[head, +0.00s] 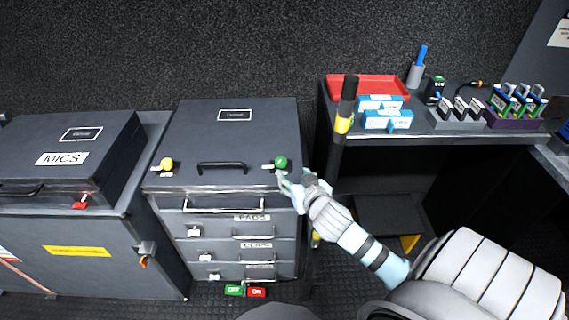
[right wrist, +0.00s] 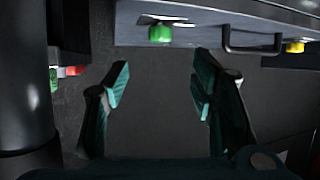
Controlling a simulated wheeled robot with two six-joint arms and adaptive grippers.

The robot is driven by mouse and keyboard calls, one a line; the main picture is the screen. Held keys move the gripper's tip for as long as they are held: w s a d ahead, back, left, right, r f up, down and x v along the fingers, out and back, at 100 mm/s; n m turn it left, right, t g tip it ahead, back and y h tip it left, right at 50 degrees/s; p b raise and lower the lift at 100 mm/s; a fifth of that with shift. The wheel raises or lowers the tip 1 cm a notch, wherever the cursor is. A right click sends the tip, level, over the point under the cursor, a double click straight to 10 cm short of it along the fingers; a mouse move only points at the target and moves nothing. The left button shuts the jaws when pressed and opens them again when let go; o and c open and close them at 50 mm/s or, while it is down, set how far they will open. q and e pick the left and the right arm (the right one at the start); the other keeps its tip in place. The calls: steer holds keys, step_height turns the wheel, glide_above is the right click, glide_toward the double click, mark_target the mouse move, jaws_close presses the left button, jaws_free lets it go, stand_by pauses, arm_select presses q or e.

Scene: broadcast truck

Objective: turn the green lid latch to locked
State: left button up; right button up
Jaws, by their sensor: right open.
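The green lid latch (head: 281,162) is a round green knob on a pale plate at the right front edge of the dark lid (head: 240,135) of the drawer cabinet. It also shows in the right wrist view (right wrist: 160,33), near the top. My right gripper (head: 288,186) is just in front of the green latch in the head view. In the right wrist view its fingers (right wrist: 160,86) are spread with nothing between them, and the knob lies apart from them, roughly centred on the gap. My left gripper is not in view.
A yellow latch (head: 166,163) and a black handle (head: 222,166) share the lid's front edge. A desk with a red tray (head: 368,86) is at the right. Green and red switches (head: 245,291) are below the drawers.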

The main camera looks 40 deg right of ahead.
mark_target(282, 162)
steer(key=b+x, duration=0.2)
steer(key=x, duration=0.9)
steer(key=shift+d+f+b, duration=0.1)
steer(key=shift+f+b, duration=0.15)
steer(key=shift+b, duration=0.1)
steer(key=shift+w+d+f, duration=0.1)
steer(key=shift+w+d, duration=0.05)
steer(key=shift+w, duration=0.3)
steer(key=shift+c, duration=0.3)
steer(key=c, duration=1.1)
